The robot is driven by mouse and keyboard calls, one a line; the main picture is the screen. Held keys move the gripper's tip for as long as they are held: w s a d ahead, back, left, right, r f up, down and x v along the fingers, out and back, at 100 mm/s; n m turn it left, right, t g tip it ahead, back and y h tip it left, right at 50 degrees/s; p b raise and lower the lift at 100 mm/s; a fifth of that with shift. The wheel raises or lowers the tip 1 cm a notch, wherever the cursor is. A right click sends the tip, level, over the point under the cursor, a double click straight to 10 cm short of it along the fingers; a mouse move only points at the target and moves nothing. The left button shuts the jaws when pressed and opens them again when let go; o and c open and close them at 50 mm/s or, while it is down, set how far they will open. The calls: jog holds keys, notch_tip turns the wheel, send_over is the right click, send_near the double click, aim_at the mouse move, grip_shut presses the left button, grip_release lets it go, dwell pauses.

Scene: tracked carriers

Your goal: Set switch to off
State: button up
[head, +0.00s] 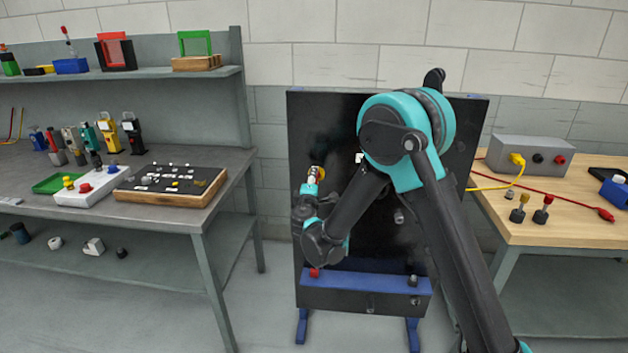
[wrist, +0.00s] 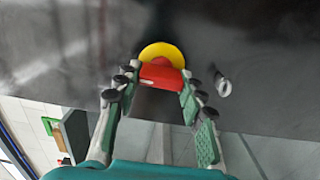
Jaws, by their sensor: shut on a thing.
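The switch is a red knob (wrist: 162,76) on a round yellow plate (wrist: 163,52), mounted on a dark upright panel (head: 335,115). In the head view the yellow plate (head: 319,171) shows at the panel's left side, and my arm hides part of the panel. My gripper (wrist: 160,85) reaches the knob with one finger on each side and is shut on it. In the head view my gripper (head: 311,188) is at the yellow plate. Any on or off marking is too small to read.
A small metal fitting (wrist: 223,86) sticks out right of the knob. A blue ledge (head: 365,284) runs along the panel's foot. A grey bench (head: 100,205) with tools stands left, and a wooden table (head: 560,215) with a grey box (head: 530,155) stands right.

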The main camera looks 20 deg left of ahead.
dwell(0.4)
jog(key=o, duration=1.2)
jog(key=shift+c, duration=0.2)
jog(key=v, duration=1.2)
jog(key=shift+d, duration=0.1)
